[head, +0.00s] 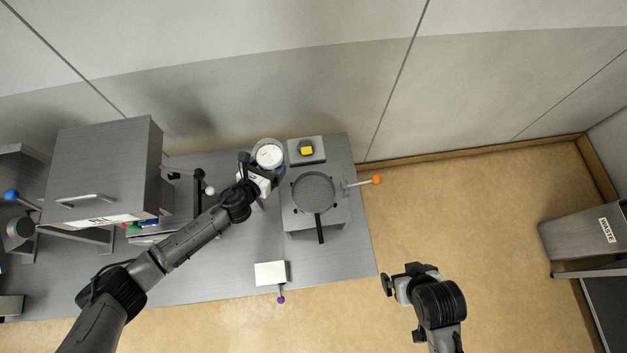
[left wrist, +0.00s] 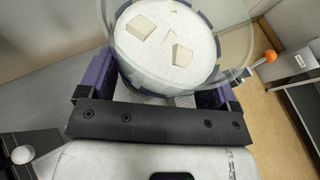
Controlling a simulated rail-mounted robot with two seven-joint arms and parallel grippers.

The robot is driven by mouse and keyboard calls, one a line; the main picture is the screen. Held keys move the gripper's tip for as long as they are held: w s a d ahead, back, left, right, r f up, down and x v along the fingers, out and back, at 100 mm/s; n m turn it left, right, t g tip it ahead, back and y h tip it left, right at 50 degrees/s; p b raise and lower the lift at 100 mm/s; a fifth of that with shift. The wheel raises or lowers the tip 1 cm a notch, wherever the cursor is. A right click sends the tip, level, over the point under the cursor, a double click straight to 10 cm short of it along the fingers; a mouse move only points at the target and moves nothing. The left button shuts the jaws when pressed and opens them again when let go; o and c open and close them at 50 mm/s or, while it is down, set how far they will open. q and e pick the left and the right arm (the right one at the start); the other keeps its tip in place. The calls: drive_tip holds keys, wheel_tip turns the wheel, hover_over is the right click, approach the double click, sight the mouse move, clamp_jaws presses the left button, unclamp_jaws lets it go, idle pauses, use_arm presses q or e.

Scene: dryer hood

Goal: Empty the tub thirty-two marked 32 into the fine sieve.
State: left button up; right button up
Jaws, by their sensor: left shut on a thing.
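A clear round tub (left wrist: 240,32) with white powder and several pale lumps is held between the purple fingers of my left gripper (left wrist: 150,95). In the head view the tub (head: 256,148) and my left gripper (head: 263,174) are at the back of the bench, left of the sieve. The tub looks roughly upright. No number shows on it. A round dark-meshed sieve (head: 313,190) with a black handle lies on a grey box; its mesh looks empty. My right gripper (head: 402,279) is off the bench's front right; its finger gap is unclear.
A block with a yellow button (head: 306,150) stands behind the sieve. An orange-knobbed lever (head: 364,182) sticks out to its right. A white plate (head: 271,273) with a purple knob is at the front edge. A large grey cabinet (head: 103,170) stands left; a waste bin (head: 590,235) is far right.

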use_arm(q)
drive_tip(key=shift+d, duration=0.1)
drive_tip(key=shift+s+d+f+m+y, duration=0.2)
drive_tip(key=shift+d+f+m+y, duration=0.15)
drive_tip(key=shift+m, duration=0.25)
drive_tip(key=shift+s+d+f+m+t+y, duration=0.1)
drive_tip(key=shift+d+f+m+t+y, duration=0.05)
drive_tip(key=shift+f+m+t+y, duration=0.2)
drive_tip(key=f+b, duration=0.1)
drive_tip(key=d+f+m+b, duration=0.1)
drive_tip(key=shift+s+f+y, duration=0.1)
drive_tip(key=shift+f+y, duration=0.2)
drive_tip(key=shift+y, duration=0.1)
drive_tip(key=f+b, duration=0.1)
drive_tip(key=d+m+b, duration=0.1)
drive_tip(key=f+m+t+y+b, duration=0.1)
drive_tip(key=shift+s+d+f+b, duration=0.25)
drive_tip(key=shift+s+f+b, duration=0.1)
drive_tip(key=shift+b, duration=0.05)
drive_tip(key=shift+f+m+y+b, duration=0.1)
drive_tip(key=shift+m+y+b, duration=0.2)
drive_tip(key=shift+m, duration=0.05)
drive_tip(key=shift+d+b, duration=0.1)
drive_tip(key=shift+b, duration=0.2)
